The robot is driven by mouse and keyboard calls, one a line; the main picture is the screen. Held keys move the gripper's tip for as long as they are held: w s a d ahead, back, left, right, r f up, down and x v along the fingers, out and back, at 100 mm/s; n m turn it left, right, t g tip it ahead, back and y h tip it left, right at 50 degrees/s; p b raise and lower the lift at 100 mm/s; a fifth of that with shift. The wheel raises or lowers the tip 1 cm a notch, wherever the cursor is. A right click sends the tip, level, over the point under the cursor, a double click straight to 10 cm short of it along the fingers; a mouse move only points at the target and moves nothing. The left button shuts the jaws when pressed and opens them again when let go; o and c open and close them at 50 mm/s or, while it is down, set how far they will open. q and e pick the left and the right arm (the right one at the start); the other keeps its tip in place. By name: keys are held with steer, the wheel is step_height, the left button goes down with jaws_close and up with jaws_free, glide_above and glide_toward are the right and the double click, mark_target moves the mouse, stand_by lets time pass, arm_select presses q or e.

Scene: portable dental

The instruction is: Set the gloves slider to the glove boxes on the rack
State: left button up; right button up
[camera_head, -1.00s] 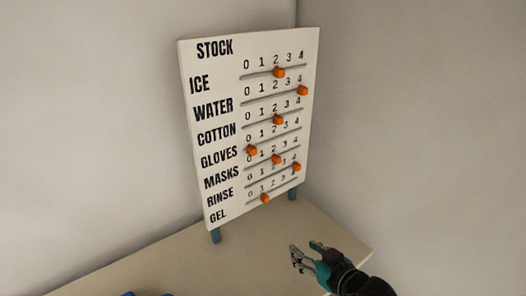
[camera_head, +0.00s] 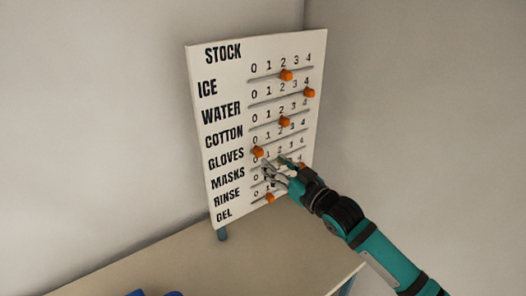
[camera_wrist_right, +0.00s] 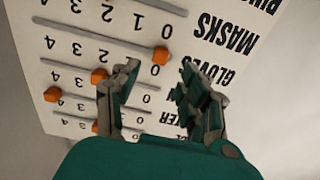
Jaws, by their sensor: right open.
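The white STOCK board (camera_head: 230,80) stands upright at the back of a table, with labelled rows, numbered 0 to 4, and orange knobs. The gloves slider knob (camera_head: 257,151) is at 0, the left end of its slot. In the right wrist view, upside down, the gloves knob (camera_wrist_right: 161,55) shows between and just beyond the fingertips. My right gripper (camera_head: 275,168) is open and empty, in front of the lower rows, right of and below the gloves knob. It hides the masks knob in the head view. Contact with the board cannot be told. The rack and glove boxes are not in view.
Other orange knobs sit close by: cotton (camera_head: 285,121) at 2, water (camera_head: 309,93) at 4, ice (camera_head: 286,75) at 2, gel (camera_head: 270,197) at 1. The beige tabletop (camera_head: 200,262) is mostly clear. Blue items (camera_head: 145,293) show at the bottom edge.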

mark_target(261, 154)
steer(key=p+x, duration=0.1)
steer(key=x, duration=0.5)
steer(key=shift+a, duration=0.1)
jaws_close()
stand_by(0.3)
